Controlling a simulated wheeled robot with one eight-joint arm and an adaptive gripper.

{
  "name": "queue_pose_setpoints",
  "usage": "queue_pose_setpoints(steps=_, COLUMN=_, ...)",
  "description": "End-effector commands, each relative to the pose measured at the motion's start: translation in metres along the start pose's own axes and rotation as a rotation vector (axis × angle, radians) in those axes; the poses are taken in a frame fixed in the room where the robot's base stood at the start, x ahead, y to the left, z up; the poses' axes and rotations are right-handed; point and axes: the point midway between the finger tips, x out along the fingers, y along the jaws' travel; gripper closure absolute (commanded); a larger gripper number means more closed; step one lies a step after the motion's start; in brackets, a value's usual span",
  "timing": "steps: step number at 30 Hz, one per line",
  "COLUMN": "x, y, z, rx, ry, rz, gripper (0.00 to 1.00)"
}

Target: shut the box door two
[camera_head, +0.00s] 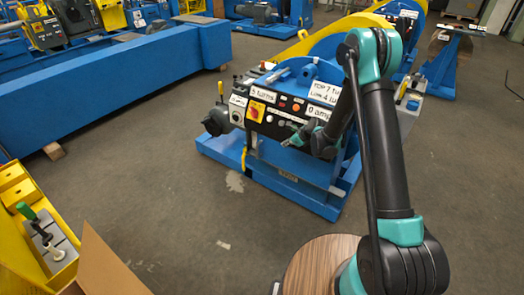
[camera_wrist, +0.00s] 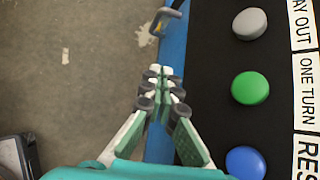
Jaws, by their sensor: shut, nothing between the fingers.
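No box door can be made out with certainty in either view. A brown cardboard-like panel (camera_head: 108,268) stands at the bottom left of the head view; I cannot tell whether it is a door. My gripper (camera_head: 293,141) is in front of the black control panel of a blue machine (camera_head: 285,183). In the wrist view my gripper (camera_wrist: 162,85) is shut and empty, with its fingertips beside the left edge of the black panel (camera_wrist: 208,60). A grey button (camera_wrist: 250,24), a green button (camera_wrist: 250,88) and a blue button (camera_wrist: 245,162) lie to its right.
A long blue beam (camera_head: 110,95) lies at the left. A round wooden top (camera_head: 320,265) is at the bottom. Concrete floor (camera_head: 150,190) is free between them.

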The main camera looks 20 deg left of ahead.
Motion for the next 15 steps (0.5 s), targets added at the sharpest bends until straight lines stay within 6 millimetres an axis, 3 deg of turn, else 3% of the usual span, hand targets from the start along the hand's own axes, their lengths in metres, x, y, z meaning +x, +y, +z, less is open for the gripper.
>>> queue_pose_setpoints(steps=1, x=0.018, y=0.004, z=0.000, rx=0.054, ry=-0.014, rz=0.008, gripper=1.00)
queue_pose_setpoints(steps=3, x=0.036, y=0.010, z=0.000, rx=0.124, ry=-0.030, rz=0.018, gripper=1.00)
queue_pose_setpoints(steps=6, x=0.054, y=0.015, z=0.000, rx=0.198, ry=-0.046, rz=0.028, gripper=1.00)
queue_pose_setpoints(steps=15, x=0.078, y=0.020, z=0.001, rx=0.251, ry=-0.056, rz=0.037, gripper=1.00)
